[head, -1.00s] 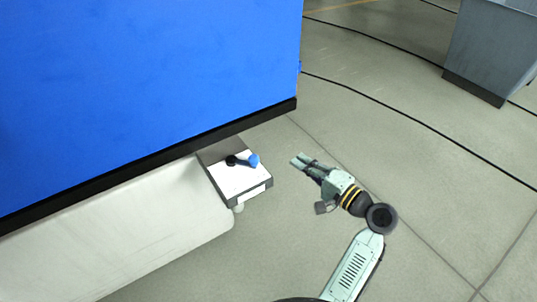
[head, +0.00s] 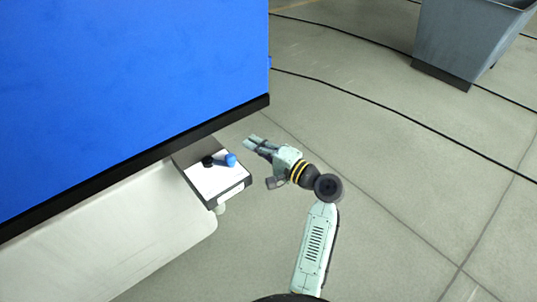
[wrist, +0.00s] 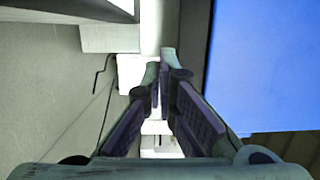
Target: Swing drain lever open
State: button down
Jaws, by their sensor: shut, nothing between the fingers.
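The drain lever (head: 222,160) has a black pivot and a blue knob, and lies across the white top of a small box (head: 217,181) mounted under the edge of the blue machine. The knob end points right, toward my gripper. My gripper (head: 250,141) is shut and empty, to the right of and a little beyond the knob in the head view, apart from it. In the wrist view my gripper's fingers (wrist: 163,62) meet at the tips. I cannot make out the lever in the wrist view.
The large blue machine panel (head: 130,70) with a black lower edge fills the upper left, above a pale base (head: 120,225). A grey bin (head: 465,40) stands at the upper right. Black cables (head: 380,108) cross the floor.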

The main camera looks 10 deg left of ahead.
jog(key=shift+s+a, duration=0.4)
jog(key=shift+s, duration=0.45)
jog(key=shift+s+a, duration=0.4)
jog(key=shift+s, duration=0.45)
jog(key=shift+t+p, duration=0.3)
